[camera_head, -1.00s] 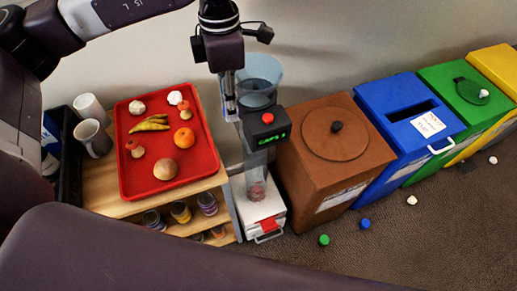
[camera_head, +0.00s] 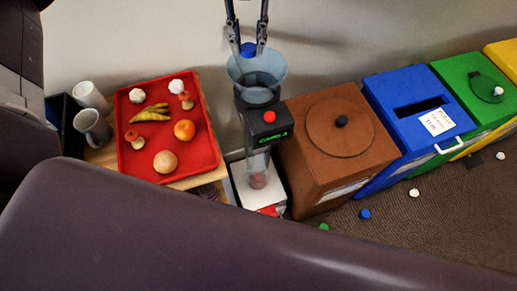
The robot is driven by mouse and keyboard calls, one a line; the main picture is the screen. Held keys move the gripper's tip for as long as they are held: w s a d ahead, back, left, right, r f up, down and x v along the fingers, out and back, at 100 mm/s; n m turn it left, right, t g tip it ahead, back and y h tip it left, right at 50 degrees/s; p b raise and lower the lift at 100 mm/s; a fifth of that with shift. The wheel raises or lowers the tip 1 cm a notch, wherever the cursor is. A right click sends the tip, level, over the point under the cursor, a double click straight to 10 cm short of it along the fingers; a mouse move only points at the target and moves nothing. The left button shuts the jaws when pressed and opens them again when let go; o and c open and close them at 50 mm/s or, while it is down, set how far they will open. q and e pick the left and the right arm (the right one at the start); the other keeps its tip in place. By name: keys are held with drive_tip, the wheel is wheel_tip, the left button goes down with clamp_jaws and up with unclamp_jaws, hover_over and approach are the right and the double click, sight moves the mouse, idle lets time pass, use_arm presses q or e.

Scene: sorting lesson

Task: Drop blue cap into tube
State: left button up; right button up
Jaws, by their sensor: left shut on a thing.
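My left gripper (camera_head: 248,46) points down from the top of the head view, shut on a small blue cap (camera_head: 248,49). The cap sits between the fingertips, at the upper rim of the clear blue funnel (camera_head: 274,88). I cannot tell whether it is over the opening or behind the rim. The funnel tops a black unit with a red button (camera_head: 269,117) and a green display. Below it, a clear tube (camera_head: 258,162) holds a few reddish and pale things at its bottom. My right gripper is not in view.
A red tray (camera_head: 206,150) with food stands left of the tube. A brown bin (camera_head: 330,170), blue bin (camera_head: 395,85) and green bin (camera_head: 455,75) stand to the right. Another blue cap (camera_head: 365,214), a green cap (camera_head: 324,226) and a white cap (camera_head: 414,193) lie on the floor.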

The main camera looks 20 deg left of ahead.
use_arm(q)
drive_tip(key=shift+f+b, duration=1)
drive_tip(key=shift+f, duration=1.4)
drive_tip(key=o, duration=0.8)
drive_tip(key=shift+c, duration=0.2)
drive_tip(key=shift+r, duration=0.1)
wheel_tip(320, 180, up, 12)
